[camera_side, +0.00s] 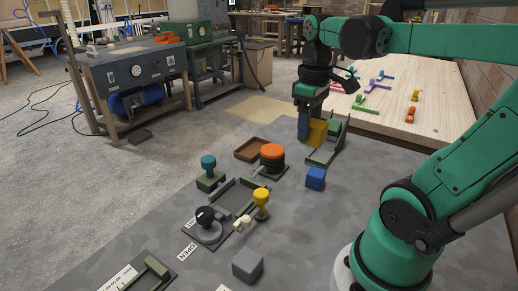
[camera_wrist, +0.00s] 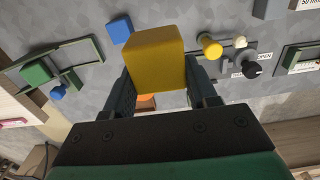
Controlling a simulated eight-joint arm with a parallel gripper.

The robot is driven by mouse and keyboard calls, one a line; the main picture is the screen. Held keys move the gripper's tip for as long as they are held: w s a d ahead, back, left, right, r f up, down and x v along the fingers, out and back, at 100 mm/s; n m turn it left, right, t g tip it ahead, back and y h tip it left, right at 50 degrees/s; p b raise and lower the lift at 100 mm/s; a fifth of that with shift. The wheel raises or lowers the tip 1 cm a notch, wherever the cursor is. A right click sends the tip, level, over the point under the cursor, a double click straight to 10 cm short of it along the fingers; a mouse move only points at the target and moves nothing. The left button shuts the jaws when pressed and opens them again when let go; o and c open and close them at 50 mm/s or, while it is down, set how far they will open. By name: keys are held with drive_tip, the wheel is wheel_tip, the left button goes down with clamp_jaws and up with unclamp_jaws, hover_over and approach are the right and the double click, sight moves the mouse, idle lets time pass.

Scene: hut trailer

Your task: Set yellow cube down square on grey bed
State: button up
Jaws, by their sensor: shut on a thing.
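The yellow cube (camera_side: 317,133) is held between the two fingers of my gripper (camera_side: 311,128), near the far edge of the grey bed (camera_side: 340,225). The wrist view shows the yellow cube (camera_wrist: 154,55) large between the fingers of my gripper (camera_wrist: 157,78), with the mottled grey bed (camera_wrist: 75,85) behind it. My gripper is shut on the cube and points down. In the side view a finger hides part of the cube. I cannot tell whether its underside touches the bed.
A green slide frame (camera_side: 328,150) stands right beside the cube. A blue cube (camera_side: 316,178) lies nearer the camera. An orange-topped knob (camera_side: 272,152), a brown tray (camera_side: 250,149), a yellow knob (camera_side: 261,198) and a grey cube (camera_side: 247,265) are on the bed.

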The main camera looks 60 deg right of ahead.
wheel_tip(320, 180, up, 2)
drive_tip(key=shift+r, duration=0.15)
drive_tip(key=shift+w+r, duration=0.15)
drive_tip(key=shift+r, duration=0.15)
drive_tip(key=w+a+f, duration=0.2)
drive_tip(key=w+a, duration=1.1)
drive_tip(key=s+a+r+n, duration=0.2)
drive_tip(key=s+a+n, duration=1.6)
drive_tip(key=s, duration=0.1)
drive_tip(key=f, duration=1.9)
drive_tip(key=shift+d+f, duration=0.15)
drive_tip(key=shift+d, duration=0.1)
